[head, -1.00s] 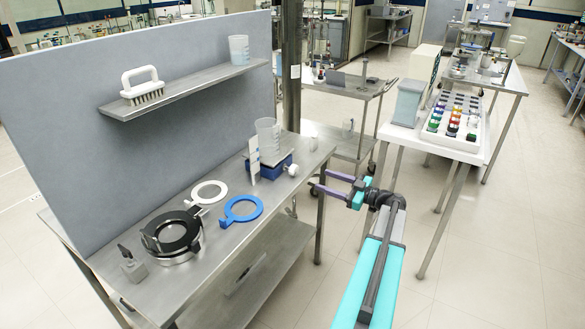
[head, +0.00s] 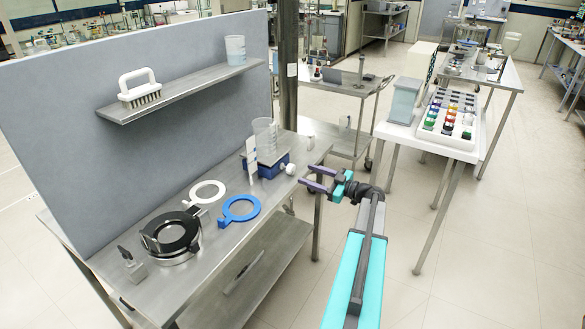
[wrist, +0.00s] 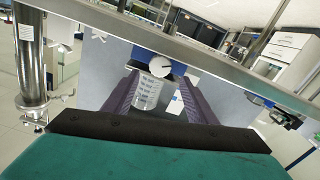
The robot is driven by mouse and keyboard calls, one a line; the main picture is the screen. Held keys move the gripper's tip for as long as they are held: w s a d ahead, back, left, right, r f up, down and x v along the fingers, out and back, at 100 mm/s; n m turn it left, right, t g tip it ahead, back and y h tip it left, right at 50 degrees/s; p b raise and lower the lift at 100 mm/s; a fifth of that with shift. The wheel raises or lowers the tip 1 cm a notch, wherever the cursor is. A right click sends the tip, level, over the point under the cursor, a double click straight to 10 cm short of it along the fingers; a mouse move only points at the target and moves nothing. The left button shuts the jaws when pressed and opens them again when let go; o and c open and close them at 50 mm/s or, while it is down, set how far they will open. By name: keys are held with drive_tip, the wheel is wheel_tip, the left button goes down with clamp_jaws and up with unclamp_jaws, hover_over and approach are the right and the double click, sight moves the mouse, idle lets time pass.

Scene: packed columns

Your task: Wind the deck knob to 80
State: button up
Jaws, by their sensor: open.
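The white round knob (head: 290,168) sits on the front side of a blue jack (head: 272,166) near the right end of the steel bench. In the wrist view the knob (wrist: 154,62) faces me and shows a thin dark pointer line. A clear graduated beaker (head: 265,138) stands on the jack. A white upright scale card (head: 251,157) stands at the jack's left; its marks are too small to read. My gripper (head: 305,177) is open and empty, just off the bench edge. Its purple fingers (wrist: 157,78) point at the knob, apart from it.
A blue ring (head: 240,208), a white ring (head: 207,192) and a black ring device (head: 171,236) lie on the bench (head: 205,262). A shelf (head: 185,92) holds a brush and a beaker. The white side table (head: 428,142) stands right. Floor between is free.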

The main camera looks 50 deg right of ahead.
sight(293, 170)
drive_tip(key=shift+p+x, duration=1.2)
drive_tip(key=shift+x, duration=2.75)
drive_tip(key=shift+c, duration=0.3)
drive_tip(key=c, duration=1)
